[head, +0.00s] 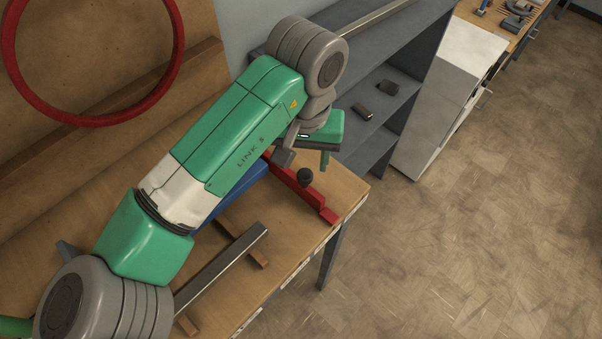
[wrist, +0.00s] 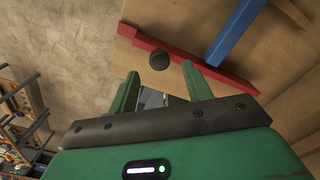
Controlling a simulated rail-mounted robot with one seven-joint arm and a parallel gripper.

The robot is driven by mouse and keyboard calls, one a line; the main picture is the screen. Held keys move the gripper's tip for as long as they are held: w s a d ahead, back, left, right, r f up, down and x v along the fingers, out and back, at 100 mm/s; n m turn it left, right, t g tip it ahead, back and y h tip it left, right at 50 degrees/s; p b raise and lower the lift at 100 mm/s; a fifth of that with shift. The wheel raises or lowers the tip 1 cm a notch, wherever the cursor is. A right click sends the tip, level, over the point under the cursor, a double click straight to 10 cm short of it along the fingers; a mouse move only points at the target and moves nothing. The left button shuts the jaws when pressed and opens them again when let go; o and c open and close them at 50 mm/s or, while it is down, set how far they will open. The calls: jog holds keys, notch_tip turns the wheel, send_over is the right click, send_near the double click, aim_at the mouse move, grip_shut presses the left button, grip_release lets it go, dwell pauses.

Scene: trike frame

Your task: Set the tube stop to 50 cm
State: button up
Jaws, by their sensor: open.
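A red bar (head: 328,213) with a round black knob (head: 305,176) lies on the wooden bench; I take it to be the tube stop. In the wrist view the red bar (wrist: 210,68) runs across ahead of my fingers, and the black knob (wrist: 160,60) stands just beyond the gap between them. My gripper (wrist: 160,83) is open and empty, apart from the knob. In the head view my gripper (head: 324,163) hangs beside the bar, partly hidden by my arm. A blue beam (wrist: 236,34) meets the bar. No readable centimetre scale shows.
A grey metal tube (head: 225,266) lies across wooden blocks (head: 250,250) on the bench (head: 290,240). A grey shelf unit (head: 365,135) with small dark items stands behind. A red ring (head: 95,115) hangs at upper left. The floor at right is clear.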

aim_at(305, 174)
notch_tip(305, 174, down, 6)
jog(key=shift+f+p, duration=0.15)
jog(key=shift+p, duration=0.3)
grip_shut()
jog(key=shift+w, duration=0.1)
